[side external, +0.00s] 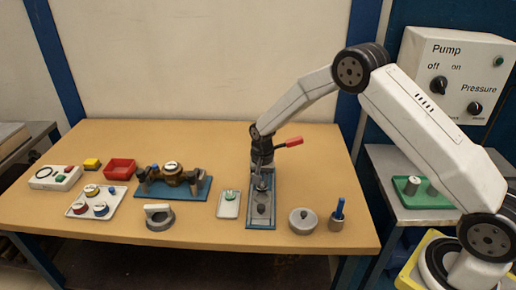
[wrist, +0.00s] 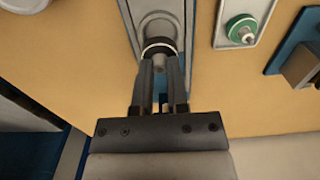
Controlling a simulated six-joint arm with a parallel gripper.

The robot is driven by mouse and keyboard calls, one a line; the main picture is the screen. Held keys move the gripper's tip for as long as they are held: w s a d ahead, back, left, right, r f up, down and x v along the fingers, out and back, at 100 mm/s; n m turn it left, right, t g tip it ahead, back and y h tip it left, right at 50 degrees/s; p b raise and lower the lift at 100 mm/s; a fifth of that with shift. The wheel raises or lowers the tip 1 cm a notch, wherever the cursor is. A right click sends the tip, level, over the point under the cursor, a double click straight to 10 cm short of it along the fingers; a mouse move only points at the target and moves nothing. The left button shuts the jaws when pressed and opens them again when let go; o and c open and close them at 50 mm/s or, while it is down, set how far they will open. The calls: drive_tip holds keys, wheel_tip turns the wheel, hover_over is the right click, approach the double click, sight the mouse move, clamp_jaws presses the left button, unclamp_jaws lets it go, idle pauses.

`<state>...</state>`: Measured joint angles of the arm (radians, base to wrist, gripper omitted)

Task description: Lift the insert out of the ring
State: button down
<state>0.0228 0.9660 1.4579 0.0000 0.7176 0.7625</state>
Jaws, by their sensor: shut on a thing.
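My gripper (side external: 261,180) points down over a narrow grey bench fixture with a blue base (side external: 261,222). In the wrist view, its two fingers (wrist: 160,64) are shut on a small grey piece with a dark band and a pale band (wrist: 159,46), which appears to be the insert. Just beyond it, a round grey ring-like part (wrist: 158,24) lies on the fixture plate. The gripped piece overlaps this part in the picture, so I cannot tell whether it is inside it or above it. The fingers hide part of the piece.
A red lever (side external: 289,143) sticks out right, close to my gripper. A small tray with a green-topped part (side external: 229,203) stands left of the fixture. A grey lidded pot (side external: 303,221) and a blue-handled tool (side external: 338,212) stand right.

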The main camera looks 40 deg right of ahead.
drive_tip(key=shift+r, duration=2.05)
